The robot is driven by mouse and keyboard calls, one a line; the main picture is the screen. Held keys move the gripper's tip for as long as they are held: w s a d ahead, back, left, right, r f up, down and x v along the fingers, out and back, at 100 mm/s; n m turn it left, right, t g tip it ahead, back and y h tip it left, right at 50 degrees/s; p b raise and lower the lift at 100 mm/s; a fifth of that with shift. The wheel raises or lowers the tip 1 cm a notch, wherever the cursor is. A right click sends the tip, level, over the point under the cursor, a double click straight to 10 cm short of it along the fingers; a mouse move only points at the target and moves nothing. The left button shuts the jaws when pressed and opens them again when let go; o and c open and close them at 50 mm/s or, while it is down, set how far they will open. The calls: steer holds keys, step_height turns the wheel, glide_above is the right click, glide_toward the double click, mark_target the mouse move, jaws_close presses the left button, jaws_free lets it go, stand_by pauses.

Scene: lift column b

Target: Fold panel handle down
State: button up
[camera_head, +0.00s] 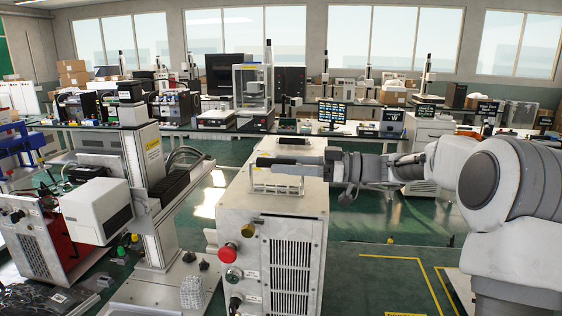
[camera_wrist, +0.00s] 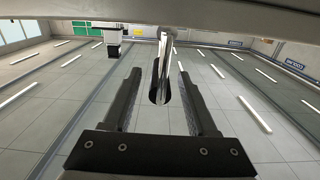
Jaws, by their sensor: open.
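My gripper (camera_head: 272,160) reaches in from the right in the head view, level above the top of a light grey cabinet (camera_head: 235,210). Its two dark fingers point left. A pale metal frame-like handle (camera_head: 301,185) stands at the cabinet top just below the fingers, which hide its upper part. In the wrist view the gripper (camera_wrist: 175,95) is open, with one dark finger on each side. A shiny metal and black piece (camera_wrist: 162,75), apparently the handle seen end-on, lies between the fingers. Gaps show on both sides of it; contact farther in cannot be told.
A dark bar (camera_head: 291,140) lies behind my gripper on the cabinet top. A white column machine (camera_head: 150,190) stands to the left.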

steer(key=shift+w+a, duration=0.15)
steer(key=shift+a, duration=0.5)
jaws_close()
stand_by(1.0)
